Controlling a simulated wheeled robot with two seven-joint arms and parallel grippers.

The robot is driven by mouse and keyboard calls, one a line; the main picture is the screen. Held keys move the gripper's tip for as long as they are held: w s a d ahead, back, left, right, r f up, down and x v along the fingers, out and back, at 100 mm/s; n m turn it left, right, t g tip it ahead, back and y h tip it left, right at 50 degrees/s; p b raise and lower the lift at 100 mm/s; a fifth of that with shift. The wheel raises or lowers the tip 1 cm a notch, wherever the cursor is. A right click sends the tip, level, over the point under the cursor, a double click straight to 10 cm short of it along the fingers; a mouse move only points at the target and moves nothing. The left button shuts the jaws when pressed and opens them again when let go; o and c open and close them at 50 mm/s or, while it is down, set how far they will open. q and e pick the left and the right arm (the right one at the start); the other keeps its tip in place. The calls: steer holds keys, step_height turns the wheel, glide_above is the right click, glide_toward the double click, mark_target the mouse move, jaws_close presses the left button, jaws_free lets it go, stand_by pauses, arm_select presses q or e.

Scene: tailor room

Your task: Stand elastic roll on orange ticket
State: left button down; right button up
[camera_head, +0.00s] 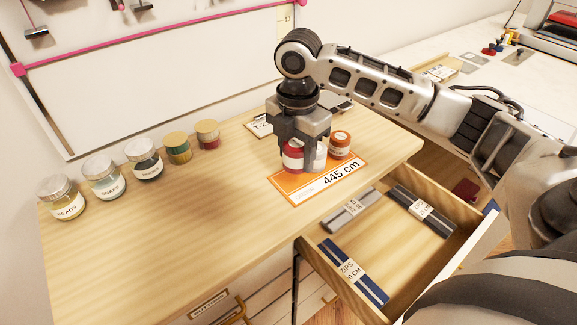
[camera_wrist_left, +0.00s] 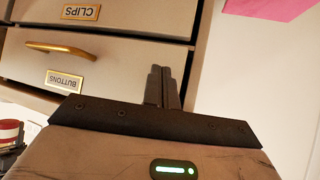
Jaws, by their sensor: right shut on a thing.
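The orange ticket (camera_head: 292,190), marked "445 cm", lies flat near the table's right end. My right gripper (camera_head: 297,158) points down over its far left part and is shut on a red roll (camera_head: 293,150) with a pale label, apparently the elastic roll. Its fingers partly hide the roll, and I cannot tell whether its base touches the ticket. A white roll (camera_head: 320,155) and an orange roll (camera_head: 340,142) stand to its right. My left gripper (camera_wrist_left: 163,87) shows in the left wrist view, its fingers together and empty, before closed drawers.
Several jars, including one marked "SNAPS" (camera_head: 106,181), line the table's back left. An open drawer (camera_head: 420,260) with zip packs is below the table's right front. The wooden tabletop (camera_head: 190,225) is clear at the middle and left front.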

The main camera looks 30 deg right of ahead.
glide_above(289, 180)
step_height(289, 180, down, 6)
steer(key=shift+s+r, duration=0.1)
steer(key=shift+r, duration=0.15)
step_height(289, 180, down, 3)
steer(key=shift+f, duration=0.25)
steer(key=shift+f+p, duration=0.15)
steer(key=shift+p, duration=0.15)
steer(key=o, duration=1)
